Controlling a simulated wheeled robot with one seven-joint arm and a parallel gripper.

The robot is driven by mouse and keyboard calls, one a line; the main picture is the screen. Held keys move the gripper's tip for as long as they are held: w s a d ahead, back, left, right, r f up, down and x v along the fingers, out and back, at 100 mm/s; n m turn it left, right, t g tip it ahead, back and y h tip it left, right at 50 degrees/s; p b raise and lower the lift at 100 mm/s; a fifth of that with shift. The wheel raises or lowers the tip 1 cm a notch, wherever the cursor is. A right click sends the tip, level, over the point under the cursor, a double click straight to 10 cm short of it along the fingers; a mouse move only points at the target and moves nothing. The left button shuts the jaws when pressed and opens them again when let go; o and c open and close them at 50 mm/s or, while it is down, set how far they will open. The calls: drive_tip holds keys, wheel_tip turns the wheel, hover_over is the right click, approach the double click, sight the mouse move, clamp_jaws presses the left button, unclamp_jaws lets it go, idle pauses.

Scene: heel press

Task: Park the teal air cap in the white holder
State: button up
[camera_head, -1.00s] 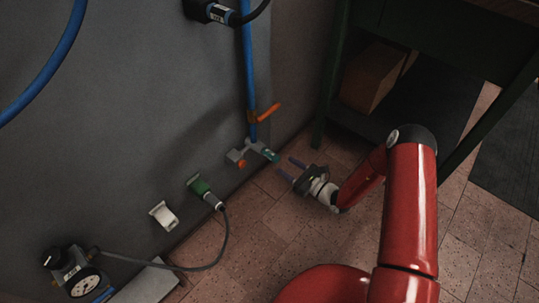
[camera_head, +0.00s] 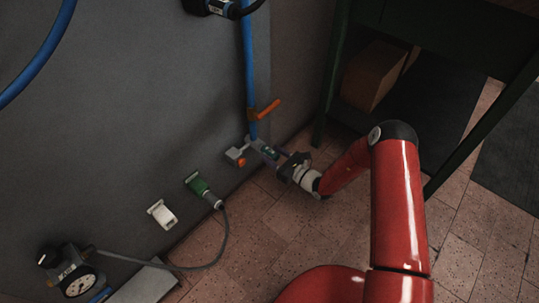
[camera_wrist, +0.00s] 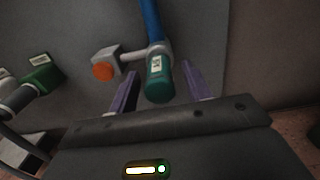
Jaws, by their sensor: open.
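The teal air cap (camera_wrist: 159,84) sits on the grey fitting at the lower end of the blue pipe, with a small white label on it. In the head view the cap (camera_head: 270,153) is partly covered by my gripper (camera_head: 269,156). In the wrist view my gripper (camera_wrist: 160,88) is open, with one purple finger on each side of the cap and a visible gap at each. The white holder (camera_head: 162,214) is on the grey wall at lower left, and nothing shows in it.
A green connector (camera_head: 203,190) with a dark hose is on the wall between the holder and the fitting. An orange lever (camera_head: 264,110) is above the fitting and an orange knob (camera_wrist: 103,71) beside it. A gauge (camera_head: 77,280) stands at lower left. A dark green table frame (camera_head: 332,85) is at right.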

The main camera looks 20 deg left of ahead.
drive_tip(key=shift+x, duration=1)
drive_tip(key=shift+d+b, duration=0.1)
drive_tip(key=shift+b, duration=0.35)
drive_tip(key=shift+c, duration=0.4)
clamp_jaws()
drive_tip(key=shift+p+v, duration=0.65)
drive_tip(key=shift+v, duration=2.3)
drive_tip(key=shift+s+d, duration=0.1)
drive_tip(key=shift+d, duration=0.1)
drive_tip(key=s+a+p, duration=0.2)
drive_tip(key=s+a, duration=0.3)
drive_tip(key=s, duration=0.7)
drive_tip(key=s+a+p, duration=0.1)
drive_tip(key=s+a, duration=0.4)
drive_tip(key=s, duration=0.7)
drive_tip(key=s+a+p, duration=0.2)
drive_tip(key=s+a, duration=0.3)
drive_tip(key=s, duration=0.8)
drive_tip(key=shift+a+p, duration=0.15)
drive_tip(key=shift+p, duration=0.2)
